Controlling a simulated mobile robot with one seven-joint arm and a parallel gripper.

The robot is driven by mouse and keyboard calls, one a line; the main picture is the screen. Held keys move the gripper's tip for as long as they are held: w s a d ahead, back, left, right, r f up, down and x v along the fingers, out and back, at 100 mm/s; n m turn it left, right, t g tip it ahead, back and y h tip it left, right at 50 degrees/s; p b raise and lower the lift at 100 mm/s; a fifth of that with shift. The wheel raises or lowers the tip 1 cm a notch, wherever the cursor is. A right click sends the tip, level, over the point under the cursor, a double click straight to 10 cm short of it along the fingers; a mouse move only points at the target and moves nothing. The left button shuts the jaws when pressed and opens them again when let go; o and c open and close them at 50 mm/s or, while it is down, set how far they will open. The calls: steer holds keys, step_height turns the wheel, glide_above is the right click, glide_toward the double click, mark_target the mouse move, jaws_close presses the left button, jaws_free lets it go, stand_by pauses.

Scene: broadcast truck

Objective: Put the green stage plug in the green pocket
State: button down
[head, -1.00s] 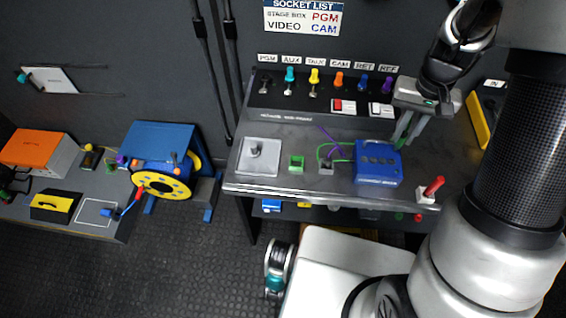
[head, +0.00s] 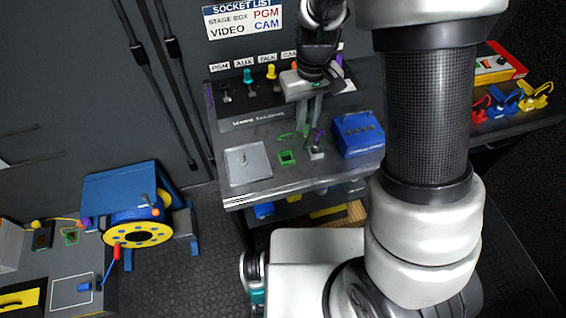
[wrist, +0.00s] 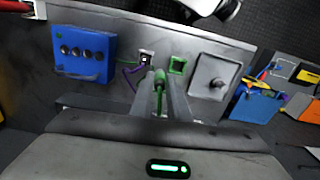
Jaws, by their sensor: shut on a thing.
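My gripper (head: 308,128) is shut on the green stage plug, which shows as a green upright piece between the fingers in the wrist view (wrist: 160,84). A thin green cable runs from the blue box (head: 358,133) toward it. The green pocket (head: 287,158) is a small square green frame on the grey desk. It also shows in the wrist view (wrist: 177,65), a little beyond the plug and to its right. The plug is apart from the pocket. Its lower end is hard to make out.
A grey pocket (head: 317,152) sits between the green pocket and the blue box, with a purple cable beside it. A grey plate with a knob (head: 248,162) lies left of the green pocket. A row of coloured plugs (head: 271,74) stands behind on the panel.

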steer(key=shift+s+a+f+n+b, duration=0.3)
steer(key=shift+a+f, duration=0.5)
steer(key=shift+f, duration=1)
steer(key=shift+a+f+n+b, duration=0.1)
steer(key=shift+a+f+n, duration=0.55)
steer(key=shift+f, duration=1.2)
steer(key=shift+s+a+f+n+b, duration=0.2)
steer(key=shift+a+f, duration=0.75)
steer(key=shift+f, duration=0.85)
steer(key=shift+f, duration=0.1)
steer(key=shift+f, duration=0.2)
steer(key=c, duration=1.7)
jaws_free()
steer(key=shift+r, duration=0.15)
